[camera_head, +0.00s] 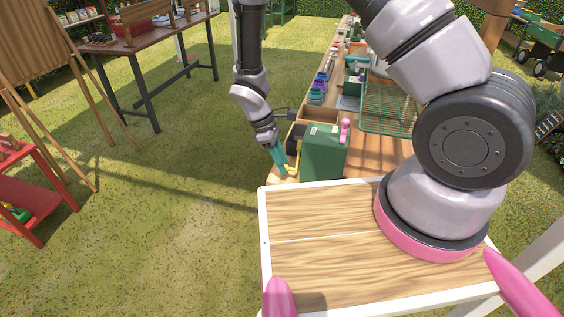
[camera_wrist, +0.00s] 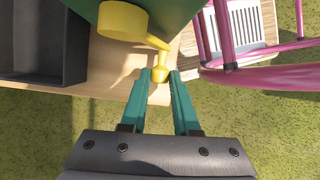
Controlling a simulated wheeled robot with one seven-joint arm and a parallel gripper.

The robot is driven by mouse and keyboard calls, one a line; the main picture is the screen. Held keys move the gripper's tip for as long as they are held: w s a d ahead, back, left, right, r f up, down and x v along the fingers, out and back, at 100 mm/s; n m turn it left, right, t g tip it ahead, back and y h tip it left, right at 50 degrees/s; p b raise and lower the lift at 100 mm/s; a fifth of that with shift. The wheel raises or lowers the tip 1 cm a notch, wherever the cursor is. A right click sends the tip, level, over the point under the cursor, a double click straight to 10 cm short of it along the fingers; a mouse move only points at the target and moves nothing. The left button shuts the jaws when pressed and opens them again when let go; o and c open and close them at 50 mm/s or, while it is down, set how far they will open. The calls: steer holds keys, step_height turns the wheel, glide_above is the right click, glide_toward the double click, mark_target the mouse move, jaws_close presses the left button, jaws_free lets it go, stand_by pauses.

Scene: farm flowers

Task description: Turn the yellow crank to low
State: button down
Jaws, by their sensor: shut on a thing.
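The yellow crank (camera_wrist: 124,20) sticks out from the side of a green box (camera_head: 322,158). In the wrist view its round hub is at the upper left, and a thin arm runs right to a small yellow knob. My gripper (camera_wrist: 160,76) has teal fingers closed around that knob. In the head view my gripper (camera_head: 279,158) reaches down at the near left side of the green box, and the yellow crank (camera_head: 298,151) shows only partly beside the fingers. I cannot make out any low marking.
A dark open tray (camera_wrist: 45,42) lies left of the crank in the wrist view. Pink bars (camera_wrist: 255,55) and a grey slatted piece (camera_wrist: 246,25) are on the right. A green wire rack (camera_head: 388,107) and small jars stand along the wooden bench.

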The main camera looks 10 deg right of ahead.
steer(key=shift+r, duration=0.1)
stand_by(0.8)
steer(key=g, duration=0.1)
steer(key=r+g+y, duration=0.1)
steer(key=s+g, duration=0.1)
steer(key=g, duration=0.1)
steer(key=shift+a+r+n+y, duration=0.25)
steer(key=shift+r+n+y, duration=0.05)
steer(key=shift+n+y, duration=0.1)
step_height(320, 180, up, 6)
steer(key=n+g+y, duration=0.2)
steer(key=n+g, duration=0.2)
steer(key=g, duration=0.9)
steer(key=shift+w+d, duration=0.2)
steer(key=shift+w, duration=0.2)
steer(key=shift+r, duration=0.2)
steer(key=c, duration=0.7)
jaws_free()
steer(key=shift+o, duration=0.2)
